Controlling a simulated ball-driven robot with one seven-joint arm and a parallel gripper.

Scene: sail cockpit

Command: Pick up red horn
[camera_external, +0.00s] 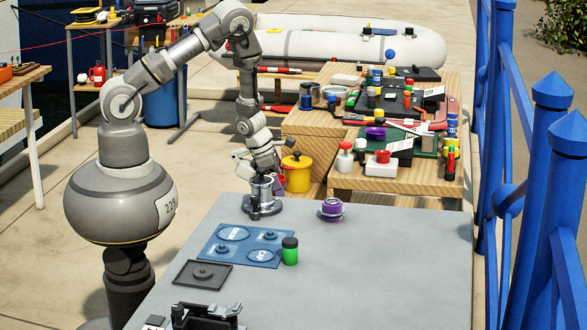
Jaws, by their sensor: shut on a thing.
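My gripper (262,178) points down at the far left edge of the grey table. It is right above a silver cup-like holder (262,192) with a dark round foot. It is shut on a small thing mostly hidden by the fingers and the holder.
On the grey table (400,270) are a purple winch-like piece (332,210), a green jar (290,251), a blue mat (240,246) and a black tray (202,274). A yellow pot (297,174) stands close behind my gripper. Cluttered wooden benches (430,186) lie beyond. The table's right side is clear.

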